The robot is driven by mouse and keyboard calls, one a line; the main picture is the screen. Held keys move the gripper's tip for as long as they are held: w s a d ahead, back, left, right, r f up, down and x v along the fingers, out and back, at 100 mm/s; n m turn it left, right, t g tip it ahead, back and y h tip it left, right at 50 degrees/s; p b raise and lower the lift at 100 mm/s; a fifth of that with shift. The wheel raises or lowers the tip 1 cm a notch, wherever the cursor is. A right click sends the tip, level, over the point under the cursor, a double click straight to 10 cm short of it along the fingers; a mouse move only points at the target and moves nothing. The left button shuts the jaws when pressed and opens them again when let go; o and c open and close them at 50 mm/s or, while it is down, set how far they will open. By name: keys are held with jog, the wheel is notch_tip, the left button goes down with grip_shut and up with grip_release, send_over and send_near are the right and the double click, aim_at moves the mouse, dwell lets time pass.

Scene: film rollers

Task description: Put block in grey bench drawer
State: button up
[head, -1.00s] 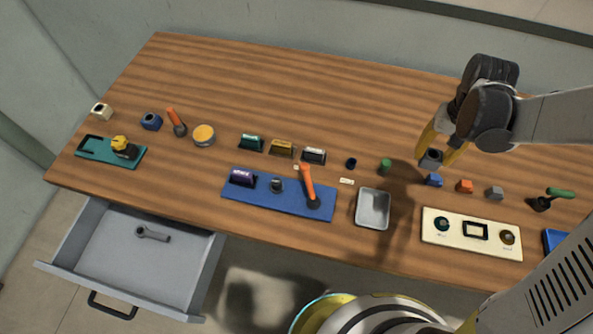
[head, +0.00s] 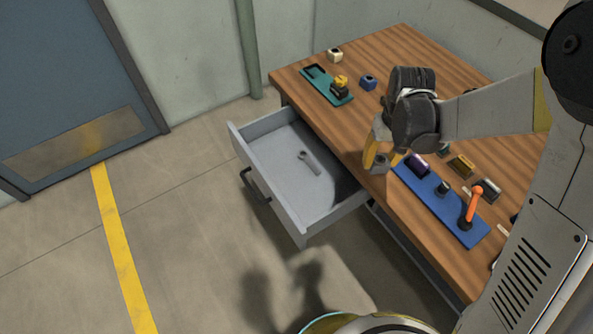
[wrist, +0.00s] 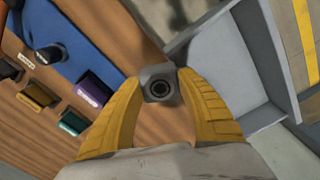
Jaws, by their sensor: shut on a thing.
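My gripper (head: 382,158) is shut on a grey block (head: 379,165) with a round dark hole in its face. In the wrist view the block (wrist: 159,92) sits between the two yellow fingertips. The grey bench drawer (head: 275,157) is pulled open at the front left of the wooden bench. In the head view the gripper and block are just right of the drawer, in front of the blue mat. In the wrist view the drawer (wrist: 238,62) lies to the right of the block. Height above the bench cannot be told exactly.
A grey wrench (head: 309,163) lies in the drawer; the rest of its floor is bare. A blue mat (head: 466,238) with a purple roller and an orange-handled tool is on the bench. A teal tray (head: 318,80) is farther back. Open floor lies left of the drawer.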

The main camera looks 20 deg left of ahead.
jog(key=a+f+n+b, duration=0.25)
jog(key=a+f, duration=0.25)
jog(key=a, duration=0.4)
jog(key=n+b, duration=0.3)
send_over(309, 201)
notch_tip(309, 201, down, 8)
jog(key=r, duration=0.1)
notch_tip(309, 201, down, 11)
jog(key=b, duration=0.4)
jog(key=shift+w, duration=0.1)
jog(key=shift+r, duration=0.1)
jog(key=o, duration=1.4)
jog(key=shift+f, duration=0.2)
jog(key=shift+c, duration=0.2)
notch_tip(309, 201, up, 12)
jog(key=p, duration=0.4)
jog(key=shift+r+p, duration=0.2)
jog(key=shift+p, duration=0.15)
